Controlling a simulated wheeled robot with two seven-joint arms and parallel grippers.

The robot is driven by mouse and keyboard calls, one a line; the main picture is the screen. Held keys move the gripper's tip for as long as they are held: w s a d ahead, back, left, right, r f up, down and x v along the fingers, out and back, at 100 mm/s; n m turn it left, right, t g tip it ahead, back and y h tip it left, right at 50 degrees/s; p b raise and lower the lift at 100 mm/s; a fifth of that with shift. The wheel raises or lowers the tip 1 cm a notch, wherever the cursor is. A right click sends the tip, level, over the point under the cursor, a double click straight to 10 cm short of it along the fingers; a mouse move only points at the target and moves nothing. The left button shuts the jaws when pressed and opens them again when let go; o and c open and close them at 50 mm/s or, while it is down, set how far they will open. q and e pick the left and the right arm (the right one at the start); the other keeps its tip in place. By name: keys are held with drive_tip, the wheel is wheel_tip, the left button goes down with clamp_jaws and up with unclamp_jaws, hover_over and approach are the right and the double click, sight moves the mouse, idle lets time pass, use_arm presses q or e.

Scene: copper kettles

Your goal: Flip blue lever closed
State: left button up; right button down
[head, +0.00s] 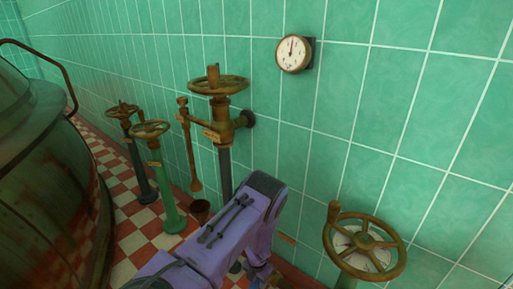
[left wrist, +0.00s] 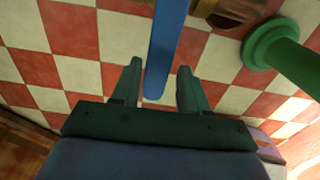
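In the left wrist view, the blue lever (left wrist: 168,48) is a long, flat blue bar coming down from the top edge. Its lower end lies between the two dark fingers of my left gripper (left wrist: 160,68). No clear contact shows. In the head view, my purple arm reaches in from the bottom and bends down near the wall. It hides most of the area around its gripper, and the lever cannot be made out there. My right gripper is in neither view.
A green pipe (left wrist: 285,60) with a flange stands right of the lever. Valve wheels stand along the green tiled wall: one on a green post (head: 150,129), a taller brass one (head: 219,85), and one at right (head: 365,247). A large copper kettle (head: 45,180) fills the left.

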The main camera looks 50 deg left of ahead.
sight(257, 283)
use_arm(q)
drive_tip(key=shift+o, duration=0.3)
drive_tip(key=shift+a+r, duration=0.1)
drive_tip(key=shift+r, duration=0.1)
wheel_tip(257, 283, up, 10)
drive_tip(key=p, duration=0.4)
